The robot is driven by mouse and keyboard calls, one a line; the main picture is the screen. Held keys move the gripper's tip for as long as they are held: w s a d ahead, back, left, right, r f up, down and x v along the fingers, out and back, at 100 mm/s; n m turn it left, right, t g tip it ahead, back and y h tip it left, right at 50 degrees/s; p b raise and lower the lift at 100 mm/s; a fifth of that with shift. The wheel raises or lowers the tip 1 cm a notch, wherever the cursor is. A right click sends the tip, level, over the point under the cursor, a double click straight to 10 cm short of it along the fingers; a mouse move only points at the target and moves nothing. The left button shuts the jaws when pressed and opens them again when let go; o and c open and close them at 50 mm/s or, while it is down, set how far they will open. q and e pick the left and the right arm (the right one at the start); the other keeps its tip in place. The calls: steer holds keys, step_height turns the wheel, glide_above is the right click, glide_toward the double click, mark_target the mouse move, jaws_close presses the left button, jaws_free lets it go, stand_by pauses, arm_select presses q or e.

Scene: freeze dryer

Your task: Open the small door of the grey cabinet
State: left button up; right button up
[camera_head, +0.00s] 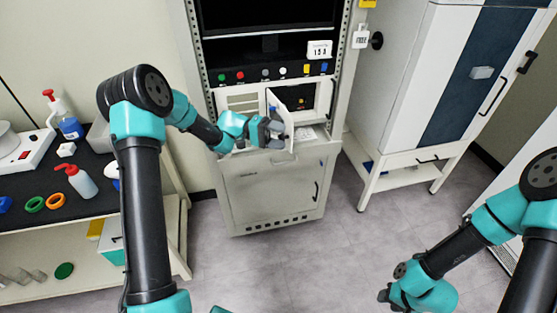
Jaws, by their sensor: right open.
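The grey cabinet (268,196) stands at the middle back, with a rack of buttons and a dark screen above. Its small door (281,112) is swung out toward me from an opening (300,97) in the front, and the dark inside shows to its right. My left gripper (275,130) is at the small door, close to its lower part. I cannot tell whether it touches the door or whether its fingers are open or shut. My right gripper (384,297) is open, low at the right over the floor, far from the cabinet.
A black-topped bench (30,180) at the left holds a wash bottle (82,182), a spray bottle (64,117) and coloured rings. A white upright unit (405,90) on a stand is at the right. The floor (290,265) in front of the cabinet is clear.

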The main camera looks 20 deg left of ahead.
arm_select(q)
steer(key=s+d, duration=0.4)
steer(key=s, duration=0.7)
steer(key=shift+r, duration=0.35)
steer(key=shift+c, duration=0.5)
